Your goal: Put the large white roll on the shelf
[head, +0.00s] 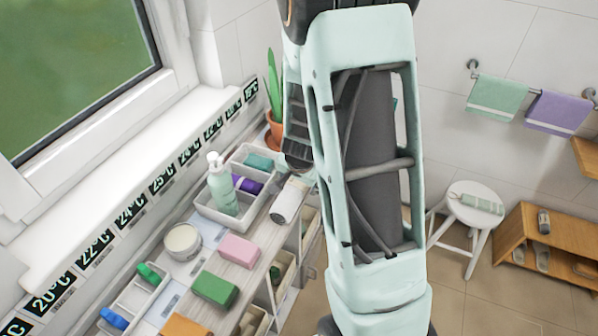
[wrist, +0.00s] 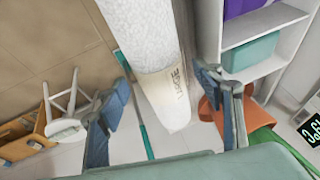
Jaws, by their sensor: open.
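The large white roll (head: 289,201) is on the cart top (head: 228,247) in the head view, beside the lower end of my arm. In the wrist view the roll (wrist: 150,40) reaches down from the top edge, with grey lettering near its lower end. My gripper (wrist: 165,88) is open, one finger on each side of the roll in that view. I cannot tell whether the fingers touch it. In the head view my fingers are mostly hidden behind the arm. A low wooden shelf (head: 515,222) stands at the far right, with several small items on it.
A white bin with a pump bottle (head: 222,185), a round jar (head: 183,242), a pink block (head: 239,250) and a green block (head: 214,289) crowd the cart. A potted plant (head: 273,125) stands behind. A white stool (head: 470,208) stands beside the wooden shelf. Bare floor lies in front.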

